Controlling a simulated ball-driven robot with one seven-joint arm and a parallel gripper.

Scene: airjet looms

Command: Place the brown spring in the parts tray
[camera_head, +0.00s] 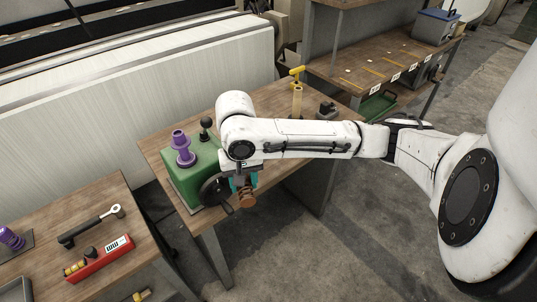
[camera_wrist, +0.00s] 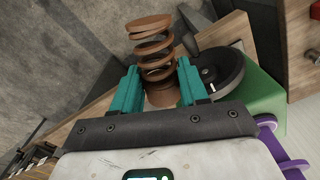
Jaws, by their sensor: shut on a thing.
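The brown spring (camera_head: 247,200) is a coil held in my gripper (camera_head: 243,184), just off the near edge of the middle bench, beside the green box. In the wrist view, the spring (camera_wrist: 152,45) stands between the two teal fingers of my gripper (camera_wrist: 158,75), which are shut on its lower part. I cannot tell which container is the parts tray.
The green box (camera_head: 187,178) carries a purple spool (camera_head: 182,150), a black knob and a black handwheel (camera_head: 213,190) close to the spring. A wrench (camera_head: 92,226) lies behind the red tray. A yellow-handled tool (camera_head: 297,82) stands farther back. The floor at right is clear.

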